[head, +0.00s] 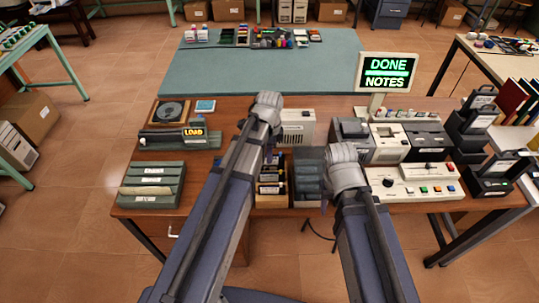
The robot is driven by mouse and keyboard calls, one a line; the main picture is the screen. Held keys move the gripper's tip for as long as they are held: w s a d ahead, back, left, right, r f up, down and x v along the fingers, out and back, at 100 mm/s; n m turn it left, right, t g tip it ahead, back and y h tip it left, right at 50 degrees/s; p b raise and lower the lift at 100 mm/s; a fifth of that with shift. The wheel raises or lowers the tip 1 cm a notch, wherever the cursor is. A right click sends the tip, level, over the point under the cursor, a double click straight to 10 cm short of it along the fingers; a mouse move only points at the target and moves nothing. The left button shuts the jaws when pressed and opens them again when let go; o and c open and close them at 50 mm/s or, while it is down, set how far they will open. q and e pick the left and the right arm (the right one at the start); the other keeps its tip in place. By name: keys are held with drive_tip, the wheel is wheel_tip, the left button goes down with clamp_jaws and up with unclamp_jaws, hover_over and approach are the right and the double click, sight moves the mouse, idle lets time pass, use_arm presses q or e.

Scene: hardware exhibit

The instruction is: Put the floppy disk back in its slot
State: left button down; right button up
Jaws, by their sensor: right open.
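A small flat blue square (205,106) lies at the back left of the wooden desk; it may be the floppy disk, but it is too small to be sure. A dark unit with a lit LOAD sign (194,133) stands in front of it. A dark grey block with several compartments (308,178) stands at the desk's front middle; I cannot tell which thing has the disk's slot. My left gripper (270,125) is over the middle of the desk, its fingers mostly hidden by its wrist. My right gripper (340,172) is open beside the grey block, its fingertips largely hidden.
A green rack with labelled slots (153,183) stands at the front left. A lit sign reading DONE NOTES (386,73) stands behind grey machines (388,140). A control panel with coloured buttons (415,183) and black units (475,125) fill the right. A teal mat (270,72) lies behind, mostly clear.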

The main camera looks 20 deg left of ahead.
use_arm(q)
drive_tip(key=shift+f+b, duration=1.1)
drive_tip(key=shift+f, duration=0.15)
drive_tip(key=c, duration=1)
unclamp_jaws()
drive_tip(key=shift+r, duration=0.15)
wheel_tip(320, 180, up, 8)
drive_tip(key=p, duration=0.8)
